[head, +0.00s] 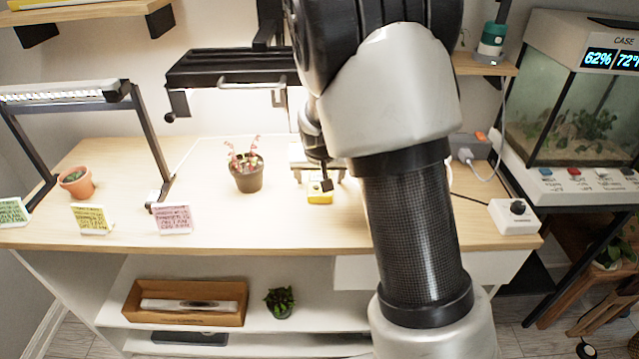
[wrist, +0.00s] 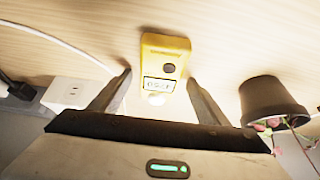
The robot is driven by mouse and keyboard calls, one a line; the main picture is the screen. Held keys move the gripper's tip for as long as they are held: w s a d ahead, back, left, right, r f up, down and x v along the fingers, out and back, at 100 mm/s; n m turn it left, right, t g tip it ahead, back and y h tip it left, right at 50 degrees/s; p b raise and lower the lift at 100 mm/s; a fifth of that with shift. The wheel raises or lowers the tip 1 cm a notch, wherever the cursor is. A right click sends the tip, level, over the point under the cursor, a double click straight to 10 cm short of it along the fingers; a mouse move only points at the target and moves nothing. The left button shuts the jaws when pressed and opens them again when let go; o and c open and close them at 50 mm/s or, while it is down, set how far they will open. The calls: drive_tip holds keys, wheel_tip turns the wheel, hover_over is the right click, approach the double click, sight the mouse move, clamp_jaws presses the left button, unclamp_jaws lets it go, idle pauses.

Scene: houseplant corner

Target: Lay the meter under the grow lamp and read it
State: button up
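The meter (head: 319,197) is yellow and lies face up on the wooden bench top, in the bright light beneath a black grow lamp (head: 230,67). In the wrist view the meter (wrist: 165,62) shows a small lit display and a dark round spot; the digits are too small to read surely. My gripper (wrist: 158,79) is open, with its fingers on either side of the meter's display end. A gap shows at the left finger; the right finger is close to the meter's edge. In the head view my arm partly hides the gripper.
A dark pot with a pink plant (head: 247,174) stands left of the meter. A second lamp (head: 60,95), a terracotta pot (head: 77,183) and several cards (head: 173,219) are further left. A white knob box (head: 514,216) and a tank (head: 575,120) are at right.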

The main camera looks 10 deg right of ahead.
drive_tip(key=c, duration=1.2)
